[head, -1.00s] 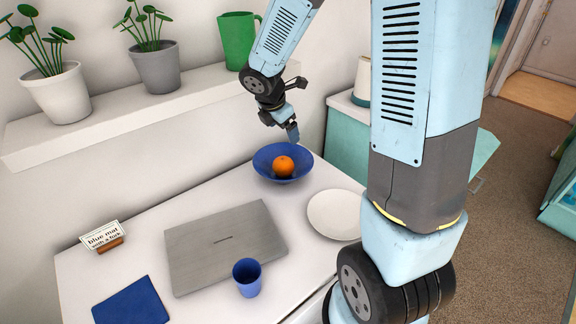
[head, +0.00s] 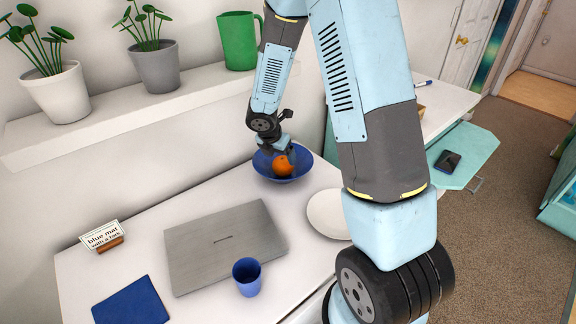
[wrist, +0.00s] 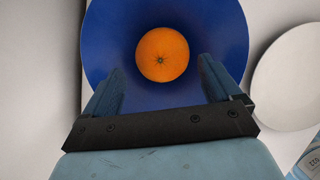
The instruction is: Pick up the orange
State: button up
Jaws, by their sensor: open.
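The orange (head: 282,166) sits in a blue bowl (head: 305,160) at the back of the white table. My gripper (head: 284,155) is at the bowl, reaching down from above close to the orange. In the wrist view the orange (wrist: 162,54) lies in the blue bowl (wrist: 110,40), just beyond and between the two fingers of my gripper (wrist: 160,80). The fingers are apart with nothing between them. I cannot tell whether a finger touches the orange.
A white plate (head: 325,213) stands right of the bowl, partly behind my arm. A grey laptop (head: 225,245), a blue cup (head: 247,277), a blue mat (head: 130,302) and a small sign (head: 103,237) are on the table. A shelf (head: 110,112) with plants and a green mug (head: 238,40) hangs above.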

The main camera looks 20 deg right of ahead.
aim_at(280, 160)
jog(key=shift+x, duration=2.95)
jog(key=shift+s+a, duration=0.1)
jog(key=shift+c, duration=0.3)
jog(key=c, duration=0.9)
